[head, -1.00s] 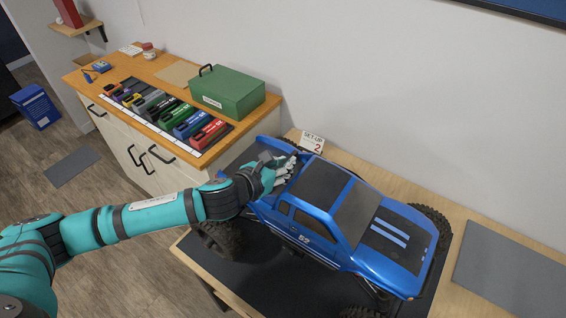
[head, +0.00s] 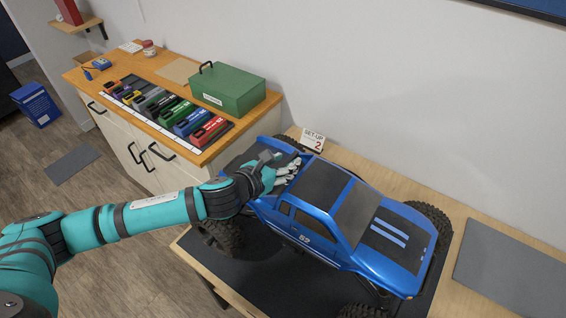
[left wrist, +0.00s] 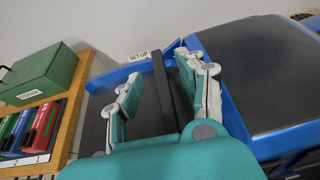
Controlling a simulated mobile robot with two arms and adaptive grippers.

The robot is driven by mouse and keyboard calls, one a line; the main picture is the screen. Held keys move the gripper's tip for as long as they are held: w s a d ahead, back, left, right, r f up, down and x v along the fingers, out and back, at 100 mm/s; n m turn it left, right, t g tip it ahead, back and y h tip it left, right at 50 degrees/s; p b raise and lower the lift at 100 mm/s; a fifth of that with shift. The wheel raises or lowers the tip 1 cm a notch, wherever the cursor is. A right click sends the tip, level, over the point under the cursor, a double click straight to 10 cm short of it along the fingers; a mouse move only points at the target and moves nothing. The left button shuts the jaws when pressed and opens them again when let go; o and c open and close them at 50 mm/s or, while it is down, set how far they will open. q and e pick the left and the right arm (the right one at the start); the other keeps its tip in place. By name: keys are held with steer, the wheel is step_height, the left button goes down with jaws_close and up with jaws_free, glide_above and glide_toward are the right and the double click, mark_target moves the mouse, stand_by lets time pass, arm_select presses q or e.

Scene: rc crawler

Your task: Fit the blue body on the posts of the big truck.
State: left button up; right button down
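The blue body (head: 312,222) sits over the big truck's chassis and wheels (head: 222,236), roughly level; its posts are hidden beneath it, so I cannot tell how it seats on them. My left gripper (head: 283,172) is at the bed, just behind the cab. In the left wrist view its fingers (left wrist: 163,92) are apart, one on each side of a thin dark bar (left wrist: 160,72), with visible gaps. The body's roof panel (left wrist: 250,75) lies to the right in that view. My right gripper is not in view.
The truck stands on a dark mat (head: 262,285) on a wooden table. A "SET-UP 2" card (head: 313,140) stands behind it. A grey mat (head: 512,268) lies bare on the right. A green box (head: 228,90) and several coloured packs (head: 190,122) sit on the cabinet at left.

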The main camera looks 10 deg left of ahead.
arm_select(q)
steer(key=shift+s, duration=0.15)
steer(key=v, duration=1.1)
steer(key=shift+s+a+r, duration=0.2)
steer(key=shift+s, duration=0.15)
